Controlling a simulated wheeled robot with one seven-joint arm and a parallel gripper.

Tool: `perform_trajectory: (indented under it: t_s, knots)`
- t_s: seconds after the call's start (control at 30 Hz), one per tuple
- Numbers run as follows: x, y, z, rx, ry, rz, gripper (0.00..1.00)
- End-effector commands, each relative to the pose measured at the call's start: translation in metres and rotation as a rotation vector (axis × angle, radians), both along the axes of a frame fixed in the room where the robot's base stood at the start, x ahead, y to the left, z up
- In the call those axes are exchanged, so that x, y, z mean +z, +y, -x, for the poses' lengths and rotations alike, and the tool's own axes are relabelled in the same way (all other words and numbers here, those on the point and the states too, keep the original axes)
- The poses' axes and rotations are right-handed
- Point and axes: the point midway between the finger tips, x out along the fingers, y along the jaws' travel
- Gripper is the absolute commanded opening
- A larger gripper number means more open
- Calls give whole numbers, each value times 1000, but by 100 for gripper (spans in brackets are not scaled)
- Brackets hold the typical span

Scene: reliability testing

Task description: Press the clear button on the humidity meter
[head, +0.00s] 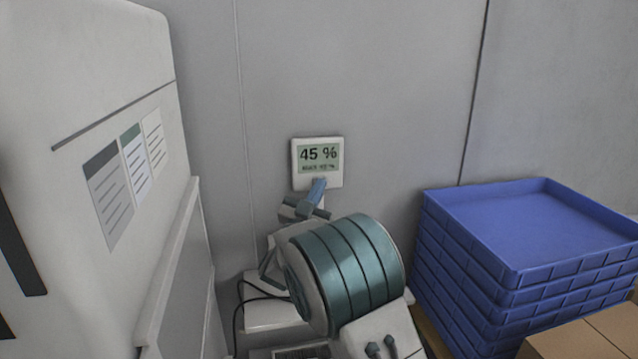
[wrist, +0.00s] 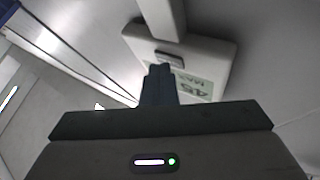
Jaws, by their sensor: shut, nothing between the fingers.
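The humidity meter (head: 317,146) is a white square unit on the grey wall. Its greenish display reads 45 % with a smaller line below. My gripper (head: 319,183) is shut and empty, its tip overlapping the meter's lower edge in the head view. In the wrist view the meter (wrist: 215,52) appears turned over, its display partly hidden behind my fingers. A small grey bar, apparently the clear button (wrist: 169,57), shows just beyond the tips of my gripper (wrist: 160,70). I cannot tell whether the tips touch it. In the head view my gripper hides the button.
A white cabinet (head: 105,60) with posted sheets stands close on the left. A stack of blue trays (head: 530,275) stands on the right, beside a cardboard box (head: 590,335). A white strip (wrist: 158,18) runs from the meter's edge. The wall around the meter is clear.

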Motion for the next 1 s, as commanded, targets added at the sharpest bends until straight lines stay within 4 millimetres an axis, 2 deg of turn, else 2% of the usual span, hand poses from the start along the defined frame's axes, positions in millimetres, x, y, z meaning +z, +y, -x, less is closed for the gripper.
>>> perform_trajectory:
  t_s: [0.5, 0.8, 1.0]
  knots:
    - [-1, -4, 15, 1, 0, 0, 0]
    - [0, -4, 16, 0, 0, -1, 0]
    - [-3, -9, 32, 2, 0, -1, 0]
